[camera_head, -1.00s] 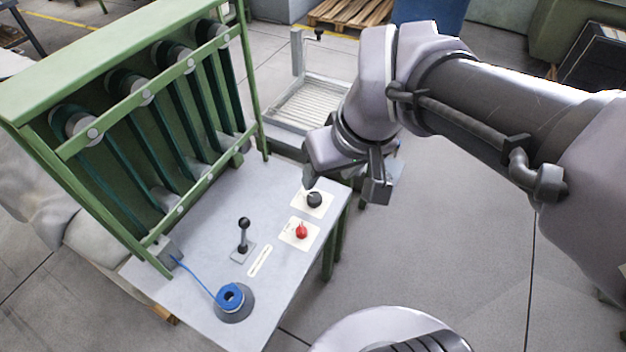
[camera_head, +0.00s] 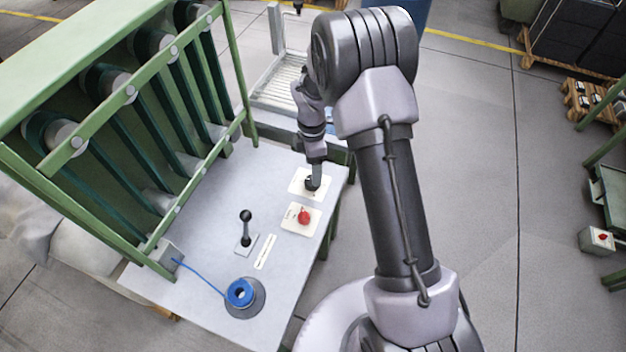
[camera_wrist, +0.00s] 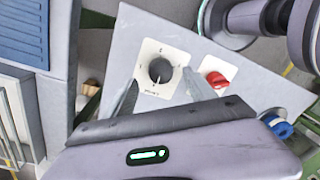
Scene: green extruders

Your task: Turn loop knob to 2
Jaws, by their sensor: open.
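A black round knob (camera_wrist: 160,70) sits on a white plate (camera_wrist: 177,54) with small markings, near the table's edge. In the head view the knob (camera_head: 311,183) is partly hidden by my gripper (camera_head: 313,180). In the wrist view my gripper (camera_wrist: 159,98) is open, with one finger on each side of the knob's near side. I cannot tell whether the fingers touch it. A red knob (camera_head: 304,216) on its own white plate sits beside it; it also shows in the wrist view (camera_wrist: 216,82). The printed label is too small to read.
A black lever (camera_head: 246,229), a white label strip (camera_head: 265,252) and a blue spool (camera_head: 240,292) are on the grey table (camera_head: 205,262). The green extruder frame (camera_head: 72,182) stands along the left. A grated metal frame (camera_head: 277,88) is behind the table.

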